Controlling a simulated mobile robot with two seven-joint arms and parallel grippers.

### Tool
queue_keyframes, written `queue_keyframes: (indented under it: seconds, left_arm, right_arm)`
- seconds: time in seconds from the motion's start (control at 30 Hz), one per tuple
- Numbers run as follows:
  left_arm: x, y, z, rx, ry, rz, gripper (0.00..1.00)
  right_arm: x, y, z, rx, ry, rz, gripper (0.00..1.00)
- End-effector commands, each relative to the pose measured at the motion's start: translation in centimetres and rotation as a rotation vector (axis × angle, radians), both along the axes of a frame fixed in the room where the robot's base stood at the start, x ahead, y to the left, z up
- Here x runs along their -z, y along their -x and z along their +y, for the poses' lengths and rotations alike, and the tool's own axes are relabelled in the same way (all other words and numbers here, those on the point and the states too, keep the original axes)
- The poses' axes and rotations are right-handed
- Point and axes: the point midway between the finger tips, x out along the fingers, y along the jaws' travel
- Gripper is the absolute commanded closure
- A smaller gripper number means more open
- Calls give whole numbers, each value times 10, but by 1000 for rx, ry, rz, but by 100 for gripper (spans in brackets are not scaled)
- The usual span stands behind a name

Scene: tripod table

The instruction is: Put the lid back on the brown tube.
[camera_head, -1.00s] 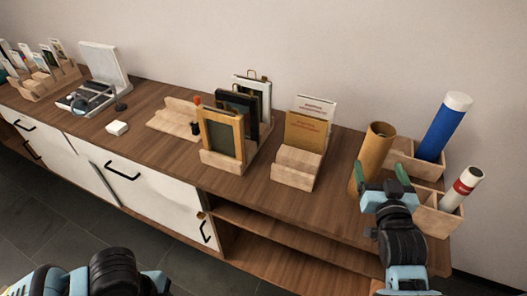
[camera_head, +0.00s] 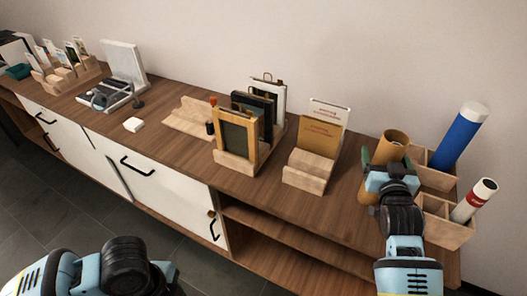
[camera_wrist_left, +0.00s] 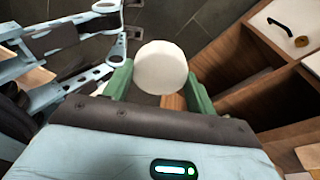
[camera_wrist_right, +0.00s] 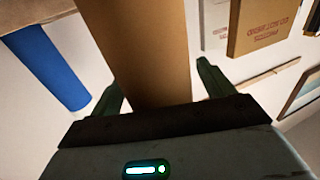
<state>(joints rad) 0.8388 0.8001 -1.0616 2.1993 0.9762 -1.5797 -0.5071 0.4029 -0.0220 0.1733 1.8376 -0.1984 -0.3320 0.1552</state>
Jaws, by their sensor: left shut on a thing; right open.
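The brown tube (camera_head: 393,141) stands on the right part of the wooden counter, in front of the wooden holder. Its rim shows without a lid in the head view, and its lower part is hidden by my right gripper (camera_head: 387,164). In the right wrist view my right gripper (camera_wrist_right: 157,85) is open, with the brown tube (camera_wrist_right: 148,50) between its green fingers. A round white lid (camera_wrist_left: 161,67) is held between the green fingers of my left gripper (camera_wrist_left: 160,80), away from the counter. My left arm shows at the bottom left of the head view, its fingertips out of sight.
The wooden holder (camera_head: 440,229) has a blue tube (camera_head: 458,138) and a white tube with a red band (camera_head: 474,200). A card stand (camera_head: 307,170) and a frame stand (camera_head: 237,165) are left of the brown tube. Open shelves (camera_head: 285,243) lie below.

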Motion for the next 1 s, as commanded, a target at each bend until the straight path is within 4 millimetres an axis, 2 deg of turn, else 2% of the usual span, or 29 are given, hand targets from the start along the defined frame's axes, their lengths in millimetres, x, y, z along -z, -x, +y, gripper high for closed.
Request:
queue_keyframes:
  seconds: [0.1,0.43,0.9,1.0]
  left_arm:
    - [0,0,0,0,0,0,64]
    - [0,0,0,0,0,0,64]
    - [0,0,0,0,0,0,64]
    - [0,0,0,0,0,0,64]
  right_arm:
    - [0,-6,-2,0,0,1,19]
    - [1,-5,-2,0,0,1,19]
    - [1,-5,-1,0,0,1,81]
    - [0,-5,-1,0,0,0,82]
